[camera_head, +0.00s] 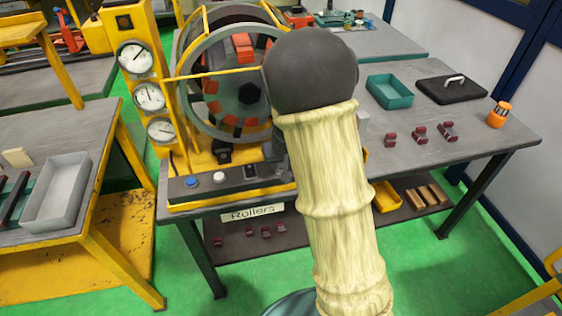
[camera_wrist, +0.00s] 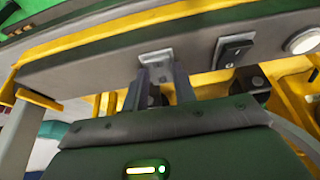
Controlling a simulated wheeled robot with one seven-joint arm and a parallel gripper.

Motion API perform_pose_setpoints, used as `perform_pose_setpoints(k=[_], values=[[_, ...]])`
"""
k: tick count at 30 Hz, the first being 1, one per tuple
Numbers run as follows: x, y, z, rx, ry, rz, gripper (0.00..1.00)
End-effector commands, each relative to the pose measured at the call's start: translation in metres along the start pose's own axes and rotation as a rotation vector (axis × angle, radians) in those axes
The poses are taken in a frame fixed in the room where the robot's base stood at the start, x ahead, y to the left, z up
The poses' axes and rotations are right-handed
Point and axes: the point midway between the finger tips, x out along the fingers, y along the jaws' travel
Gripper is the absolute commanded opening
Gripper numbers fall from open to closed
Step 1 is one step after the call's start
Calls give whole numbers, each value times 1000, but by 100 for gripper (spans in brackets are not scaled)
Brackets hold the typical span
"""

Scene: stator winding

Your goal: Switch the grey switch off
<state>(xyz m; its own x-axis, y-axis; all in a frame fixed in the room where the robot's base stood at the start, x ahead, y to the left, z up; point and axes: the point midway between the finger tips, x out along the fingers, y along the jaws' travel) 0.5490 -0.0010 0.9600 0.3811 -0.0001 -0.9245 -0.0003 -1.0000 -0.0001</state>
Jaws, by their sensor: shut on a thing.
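The grey switch (camera_wrist: 155,57) is on the front control panel of the yellow winding machine, in a light metal plate in the wrist view. My gripper (camera_wrist: 161,75) is at this plate, its two dark fingers closed on the switch. The fingers hide most of the lever, so I cannot tell its position. In the head view my arm covers the grey switch and most of my gripper.
A white button (camera_wrist: 303,40) is past the black switch, and a blue button (camera_head: 191,182) is at the panel's left end. The winding drum (camera_head: 245,92) and gauges (camera_head: 149,97) rise behind. Right of my arm are red rollers (camera_head: 420,134) and a teal tray (camera_head: 390,91).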

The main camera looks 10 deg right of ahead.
Motion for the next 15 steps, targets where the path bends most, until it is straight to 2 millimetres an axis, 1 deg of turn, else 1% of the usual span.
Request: perform_pose_setpoints(k=[7,15], values=[[-5,0,-5,-1,-42,0,4],[-5,0,-8,-2,-130,0,4]])
